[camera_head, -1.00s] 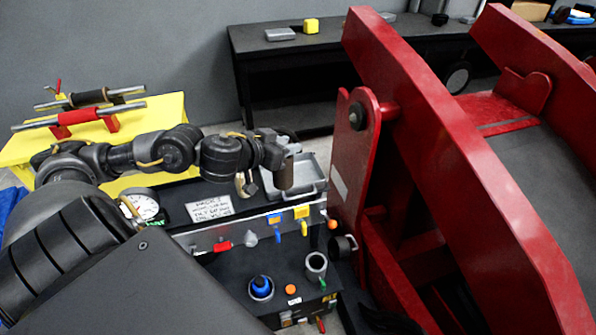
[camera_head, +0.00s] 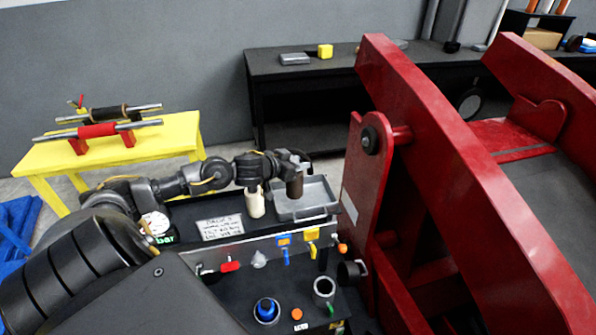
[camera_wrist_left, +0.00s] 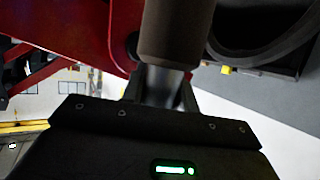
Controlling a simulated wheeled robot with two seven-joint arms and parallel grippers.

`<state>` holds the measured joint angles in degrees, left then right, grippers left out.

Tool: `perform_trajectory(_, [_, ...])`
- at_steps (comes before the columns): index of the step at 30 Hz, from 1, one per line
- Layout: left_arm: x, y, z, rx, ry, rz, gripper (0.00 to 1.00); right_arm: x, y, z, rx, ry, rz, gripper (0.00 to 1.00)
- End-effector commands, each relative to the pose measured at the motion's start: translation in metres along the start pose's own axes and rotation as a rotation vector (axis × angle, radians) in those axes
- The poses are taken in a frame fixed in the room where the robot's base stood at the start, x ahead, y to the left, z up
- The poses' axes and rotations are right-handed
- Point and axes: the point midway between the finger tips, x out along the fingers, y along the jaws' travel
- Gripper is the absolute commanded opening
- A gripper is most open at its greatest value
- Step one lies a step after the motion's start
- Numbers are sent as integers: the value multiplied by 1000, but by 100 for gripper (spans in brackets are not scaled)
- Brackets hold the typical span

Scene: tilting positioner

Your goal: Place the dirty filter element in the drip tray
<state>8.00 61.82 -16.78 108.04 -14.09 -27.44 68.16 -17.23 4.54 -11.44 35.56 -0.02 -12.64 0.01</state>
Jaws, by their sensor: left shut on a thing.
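The dirty filter element is a dark brown cylinder (camera_head: 295,185), held upright in my left gripper (camera_head: 294,167). It also shows large at the top of the left wrist view (camera_wrist_left: 175,30), between the fingers (camera_wrist_left: 160,88). The drip tray (camera_head: 322,202) is a shallow grey open tray on the black bench. The element hangs over the tray's left and back part in the head view; I cannot tell whether its lower end touches the tray floor. My right gripper is not in view.
A cream cylinder (camera_head: 254,203) stands just left of the tray. A written card (camera_head: 220,227) and a gauge (camera_head: 157,227) are further left. Coloured valve handles (camera_head: 285,248) line the front panel. The big red frame (camera_head: 365,180) rises close to the tray's right.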

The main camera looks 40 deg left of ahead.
Motion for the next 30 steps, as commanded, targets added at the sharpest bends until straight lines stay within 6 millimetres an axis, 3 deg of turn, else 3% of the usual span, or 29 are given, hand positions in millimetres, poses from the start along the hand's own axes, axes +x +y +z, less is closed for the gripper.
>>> perform_trajectory(4, [6,-5,4,-3,1,-2,0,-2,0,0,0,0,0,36])
perform_trajectory(10, [16,-4,30,-4,1,-1,0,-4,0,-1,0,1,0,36])
perform_trajectory(21, [18,-4,35,-1,2,-1,0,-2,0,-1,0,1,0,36])
perform_trajectory(22, [18,-4,36,-1,0,-1,31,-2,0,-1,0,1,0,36])
perform_trajectory(27, [18,-4,35,0,0,-1,51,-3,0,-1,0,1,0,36])
perform_trajectory(30, [18,-4,35,0,0,-1,51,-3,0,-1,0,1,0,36])
